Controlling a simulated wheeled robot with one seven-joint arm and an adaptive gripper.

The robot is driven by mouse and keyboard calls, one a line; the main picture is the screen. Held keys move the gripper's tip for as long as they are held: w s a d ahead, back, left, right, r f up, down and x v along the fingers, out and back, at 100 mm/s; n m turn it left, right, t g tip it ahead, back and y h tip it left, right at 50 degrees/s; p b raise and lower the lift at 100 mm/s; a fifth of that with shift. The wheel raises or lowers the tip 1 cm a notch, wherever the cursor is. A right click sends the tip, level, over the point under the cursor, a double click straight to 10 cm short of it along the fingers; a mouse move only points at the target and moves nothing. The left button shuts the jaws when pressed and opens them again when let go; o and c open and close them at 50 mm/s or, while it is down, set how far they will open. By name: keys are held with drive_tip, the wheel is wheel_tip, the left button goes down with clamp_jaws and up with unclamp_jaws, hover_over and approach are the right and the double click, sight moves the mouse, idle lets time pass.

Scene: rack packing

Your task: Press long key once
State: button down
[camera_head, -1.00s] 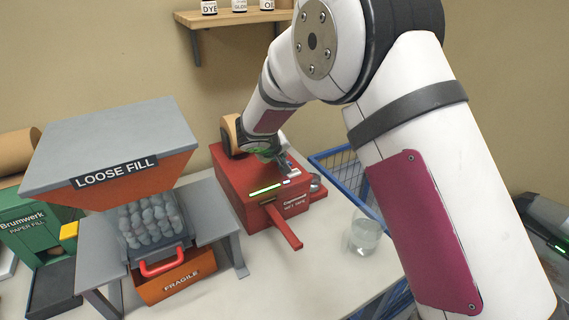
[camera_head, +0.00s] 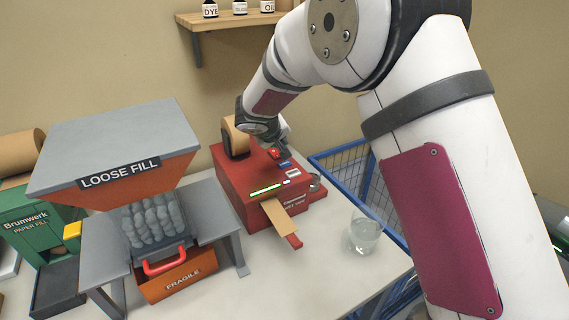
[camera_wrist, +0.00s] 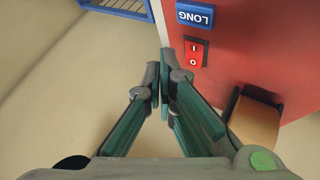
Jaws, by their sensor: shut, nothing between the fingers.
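The red tape machine (camera_head: 240,190) stands on the table, with a lit green bar on its front. The blue LONG key (camera_wrist: 195,14) is on its red top in the wrist view, beside a red rocker switch (camera_wrist: 195,52). A strip of brown tape (camera_head: 280,217) sticks out of the machine's front above a red lever (camera_head: 295,241). My gripper (camera_wrist: 160,78) is shut and empty. In the head view my gripper (camera_head: 283,151) is above the back of the machine's top, apart from the LONG key.
A brown tape roll (camera_head: 236,138) sits at the machine's back left. A glass of water (camera_head: 365,232) stands to its right. The loose fill hopper (camera_head: 115,150) is at left. A blue wire basket (camera_head: 350,172) is behind right.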

drive_tip(key=shift+r, duration=0.9)
drive_tip(key=shift+d+r, duration=0.15)
drive_tip(key=shift+d, duration=0.05)
drive_tip(key=s+d+r+m+g+h, duration=0.1)
drive_tip(key=s+d+r+m, duration=0.1)
drive_tip(key=s+d+r, duration=0.6)
drive_tip(key=s+d+r+m+g, duration=0.1)
drive_tip(key=s+d+r+m, duration=0.1)
drive_tip(key=s+d+r, duration=0.7)
drive_tip(key=s+d+f+m+y, duration=0.1)
drive_tip(key=s+d, duration=0.3)
drive_tip(key=s, duration=0.8)
drive_tip(key=s+d+f+m+g+y, duration=0.1)
drive_tip(key=s+d, duration=0.3)
drive_tip(key=s, duration=0.9)
drive_tip(key=shift+s+y, duration=0.25)
drive_tip(key=shift+y, duration=0.35)
